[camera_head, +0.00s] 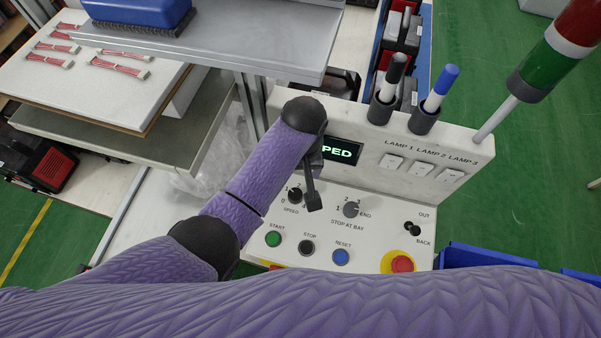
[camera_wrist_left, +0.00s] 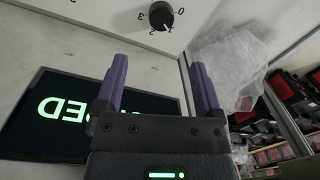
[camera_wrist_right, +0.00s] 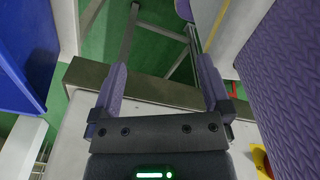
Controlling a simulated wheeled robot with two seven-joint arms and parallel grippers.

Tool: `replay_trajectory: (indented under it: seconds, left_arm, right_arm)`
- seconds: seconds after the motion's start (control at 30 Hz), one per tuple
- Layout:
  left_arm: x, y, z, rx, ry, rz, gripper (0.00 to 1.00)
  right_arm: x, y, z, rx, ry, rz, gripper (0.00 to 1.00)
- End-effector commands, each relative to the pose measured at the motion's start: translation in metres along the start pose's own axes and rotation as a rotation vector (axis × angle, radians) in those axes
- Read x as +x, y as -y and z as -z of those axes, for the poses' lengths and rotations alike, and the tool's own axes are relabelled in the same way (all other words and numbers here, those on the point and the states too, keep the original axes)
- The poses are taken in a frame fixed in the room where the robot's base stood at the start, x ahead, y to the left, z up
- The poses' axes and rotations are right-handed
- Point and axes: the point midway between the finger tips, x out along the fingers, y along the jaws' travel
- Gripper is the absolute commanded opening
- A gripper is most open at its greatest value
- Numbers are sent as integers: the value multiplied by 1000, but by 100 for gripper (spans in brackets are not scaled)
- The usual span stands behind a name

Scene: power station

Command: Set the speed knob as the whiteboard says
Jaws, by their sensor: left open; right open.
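The black speed knob (camera_head: 294,194) sits on the panel's sloping face, above the green START button; its numbered scale is partly covered by my left gripper. My left gripper (camera_head: 313,203) is just right of the knob in the head view, fingers apart and empty in the left wrist view (camera_wrist_left: 158,70). My right gripper (camera_wrist_right: 162,80) is open and empty in the right wrist view. No whiteboard writing is in view.
The display (camera_head: 343,151) is partly hidden by my left arm. A second knob (camera_head: 351,209), a blue RESET button (camera_head: 341,256) and a red emergency button (camera_head: 401,264) are near. Marker pens (camera_head: 437,90) stand in holders above. A grey shelf (camera_head: 220,40) stands left.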

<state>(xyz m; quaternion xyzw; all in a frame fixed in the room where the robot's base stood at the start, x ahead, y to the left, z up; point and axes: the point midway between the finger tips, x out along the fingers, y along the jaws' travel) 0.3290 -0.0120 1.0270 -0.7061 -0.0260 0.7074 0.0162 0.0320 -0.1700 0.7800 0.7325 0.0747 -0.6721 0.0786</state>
Motion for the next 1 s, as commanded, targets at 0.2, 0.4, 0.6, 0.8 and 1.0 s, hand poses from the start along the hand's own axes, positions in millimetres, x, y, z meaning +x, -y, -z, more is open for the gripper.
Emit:
replay_trajectory:
  seconds: [0.2,0.4,0.6,0.8,1.0]
  left_arm:
    - [46,0,-1,0,4,3,87]
    - [88,0,0,0,2,2,87]
    - [100,0,0,0,0,0,87]
    - [98,0,0,-1,0,0,84]
    - [98,0,0,-1,0,0,42]
  right_arm:
    - [21,-1,-7,-5,11,-2,99]
    - [41,-6,-12,-13,19,-10,99]
    - [46,-9,-14,-16,21,-16,99]
    - [44,-8,-14,-15,21,-15,99]
    - [44,-6,-13,-13,19,-11,99]
